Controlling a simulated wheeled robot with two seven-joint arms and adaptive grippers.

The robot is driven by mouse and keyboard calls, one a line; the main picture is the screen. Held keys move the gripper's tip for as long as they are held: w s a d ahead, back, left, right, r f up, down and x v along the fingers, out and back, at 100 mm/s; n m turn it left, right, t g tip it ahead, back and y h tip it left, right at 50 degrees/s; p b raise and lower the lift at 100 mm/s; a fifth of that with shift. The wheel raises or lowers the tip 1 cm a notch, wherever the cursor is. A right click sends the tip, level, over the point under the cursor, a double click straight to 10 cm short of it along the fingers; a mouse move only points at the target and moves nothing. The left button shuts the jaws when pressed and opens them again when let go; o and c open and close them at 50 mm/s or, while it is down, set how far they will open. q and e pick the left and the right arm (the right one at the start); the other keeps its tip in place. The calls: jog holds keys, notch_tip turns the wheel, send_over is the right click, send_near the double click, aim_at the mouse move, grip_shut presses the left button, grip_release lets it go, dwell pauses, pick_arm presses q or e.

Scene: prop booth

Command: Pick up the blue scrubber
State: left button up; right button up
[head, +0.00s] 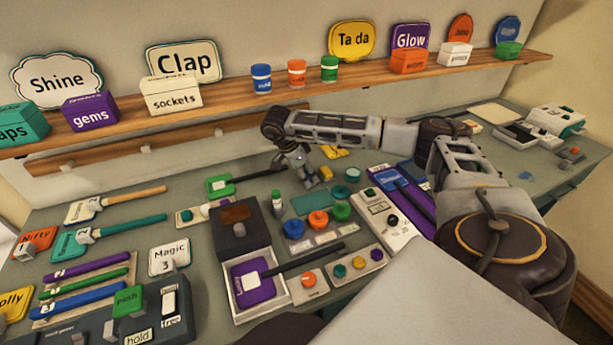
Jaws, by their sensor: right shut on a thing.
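My right gripper (308,181) points down over the far middle of the table. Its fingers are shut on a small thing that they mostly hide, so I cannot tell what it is. A small yellow piece (326,173) shows right beside the fingertips. I cannot make out the blue scrubber for certain. My left gripper is out of view.
A dark box (240,238) and a white tray (279,300) with a purple piece stand in the middle. Knobs and panels crowd the table's centre. A wooden shelf (218,104) with boxes and cups runs along the wall. Grey table (190,262) shows between items.

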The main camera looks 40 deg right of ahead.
jog(key=shift+s+r, duration=0.1)
jog(key=shift+r, duration=0.35)
jog(key=shift+s+a, duration=0.15)
jog(key=shift+s, duration=0.35)
jog(key=shift+s+a, duration=0.15)
jog(key=shift+s, duration=0.35)
jog(key=shift+s+a, duration=0.25)
jog(key=shift+s, duration=0.55)
notch_tip(320, 180, up, 14)
jog(key=p, duration=0.2)
jog(key=o, duration=0.3)
jog(key=shift+f, duration=0.1)
jog(key=c, duration=0.4)
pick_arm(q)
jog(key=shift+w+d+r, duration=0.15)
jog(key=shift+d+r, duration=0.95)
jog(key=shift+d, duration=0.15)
pick_arm(e)
jog(key=shift+o, duration=0.2)
jog(key=shift+f, duration=0.1)
